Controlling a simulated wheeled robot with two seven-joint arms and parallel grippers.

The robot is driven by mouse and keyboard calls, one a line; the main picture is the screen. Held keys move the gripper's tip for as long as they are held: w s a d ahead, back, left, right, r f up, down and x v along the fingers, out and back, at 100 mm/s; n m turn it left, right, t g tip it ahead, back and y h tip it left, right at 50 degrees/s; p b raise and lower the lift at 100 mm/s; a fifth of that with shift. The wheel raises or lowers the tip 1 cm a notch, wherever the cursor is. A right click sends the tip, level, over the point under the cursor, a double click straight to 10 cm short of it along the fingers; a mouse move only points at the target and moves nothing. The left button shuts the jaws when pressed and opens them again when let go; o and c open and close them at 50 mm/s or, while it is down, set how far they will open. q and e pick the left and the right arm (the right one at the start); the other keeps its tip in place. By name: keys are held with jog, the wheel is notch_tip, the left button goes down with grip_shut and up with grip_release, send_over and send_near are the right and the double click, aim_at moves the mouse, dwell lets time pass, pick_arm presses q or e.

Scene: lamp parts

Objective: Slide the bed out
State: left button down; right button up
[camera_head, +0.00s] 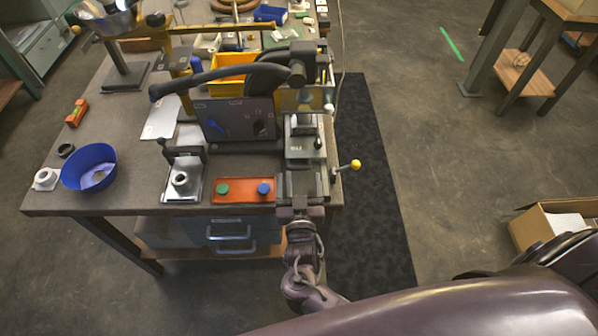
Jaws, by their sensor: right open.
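The bed looks to be the grey block (305,147) with a light label, at the right edge of the bench below the dark machine (238,117). A yellow ball-ended lever (354,165) sticks out to its right. My right gripper (302,178) reaches in from the front edge of the bench. Its jaws are open, at the near end of the bed. I cannot tell whether the fingers touch the bed. My left gripper is not in view.
An orange tray (232,196) with a green and a blue button lies just left of the gripper. A metal fixture (181,182) and a blue bowl (89,167) stand farther left on the bench (130,187). A dark floor mat (372,190) lies right of the bench.

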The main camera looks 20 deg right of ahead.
jog(key=shift+x, duration=0.95)
jog(key=shift+w+f, duration=0.15)
jog(key=shift+w, duration=0.2)
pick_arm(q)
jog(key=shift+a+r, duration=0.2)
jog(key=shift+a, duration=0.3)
pick_arm(e)
jog(key=shift+s, duration=0.1)
